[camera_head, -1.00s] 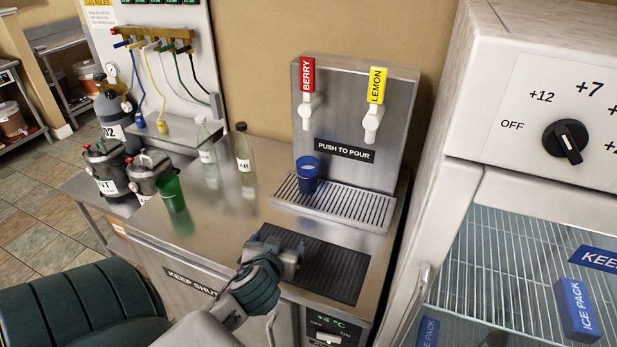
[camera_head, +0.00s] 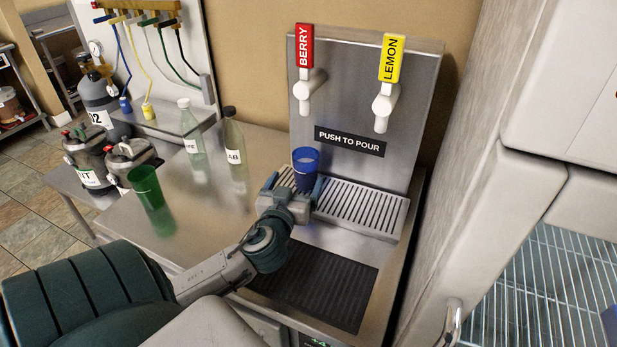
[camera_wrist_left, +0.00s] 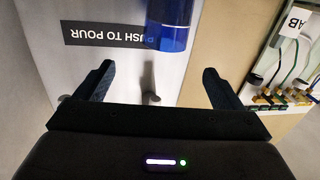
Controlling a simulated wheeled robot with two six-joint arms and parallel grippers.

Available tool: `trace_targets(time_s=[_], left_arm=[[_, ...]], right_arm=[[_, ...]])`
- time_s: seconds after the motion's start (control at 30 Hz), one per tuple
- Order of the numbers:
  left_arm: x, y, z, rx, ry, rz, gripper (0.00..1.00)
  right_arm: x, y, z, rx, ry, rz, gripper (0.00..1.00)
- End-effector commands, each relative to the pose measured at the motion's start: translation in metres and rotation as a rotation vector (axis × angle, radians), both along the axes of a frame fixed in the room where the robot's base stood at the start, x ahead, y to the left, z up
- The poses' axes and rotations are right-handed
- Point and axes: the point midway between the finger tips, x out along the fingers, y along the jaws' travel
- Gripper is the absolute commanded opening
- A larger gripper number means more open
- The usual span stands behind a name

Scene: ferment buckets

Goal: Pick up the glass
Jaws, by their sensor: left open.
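A blue glass (camera_head: 305,168) stands upright on the drip tray of the dispenser, below and near the berry tap. My left gripper (camera_head: 295,186) is at the glass, with its fingers to either side of the glass's lower part in the head view. In the left wrist view the blue glass (camera_wrist_left: 167,28) shows at the top edge, beyond the open fingers of my left gripper (camera_wrist_left: 150,84) and apart from them. A green glass (camera_head: 150,200) stands on the steel counter to the left. My right gripper is not in view.
The drip tray (camera_head: 372,209) lies under the berry tap (camera_head: 308,85) and lemon tap (camera_head: 384,105). Two bottles (camera_head: 192,135) (camera_head: 235,150) stand left of the dispenser. A black mat (camera_head: 318,290) lies bare in front. A white fridge (camera_head: 500,215) bounds the right.

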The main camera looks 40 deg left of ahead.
Motion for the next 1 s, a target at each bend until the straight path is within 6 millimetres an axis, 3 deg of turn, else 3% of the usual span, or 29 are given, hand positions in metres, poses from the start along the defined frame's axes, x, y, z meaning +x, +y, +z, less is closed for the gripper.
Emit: trace_targets(time_s=[0.03, 0.17, 0.33, 0.63, 1.0], left_arm=[[0.000, 0.000, -0.009, 0.000, -0.001, 0.000, 0.89], [0.002, 0.001, -0.015, 0.000, -0.001, 0.000, 0.89], [0.021, 0.011, -0.011, 0.001, -0.003, 0.001, 0.89], [0.051, 0.026, -0.012, 0.000, -0.001, 0.000, 0.89], [0.089, 0.052, -0.008, 0.000, 0.000, 0.000, 0.89]], right_arm=[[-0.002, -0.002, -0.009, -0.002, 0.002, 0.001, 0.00], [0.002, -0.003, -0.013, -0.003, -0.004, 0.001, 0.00], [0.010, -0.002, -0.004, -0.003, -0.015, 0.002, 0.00], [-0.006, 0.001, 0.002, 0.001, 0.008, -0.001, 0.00], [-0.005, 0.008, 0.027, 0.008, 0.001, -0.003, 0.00]])
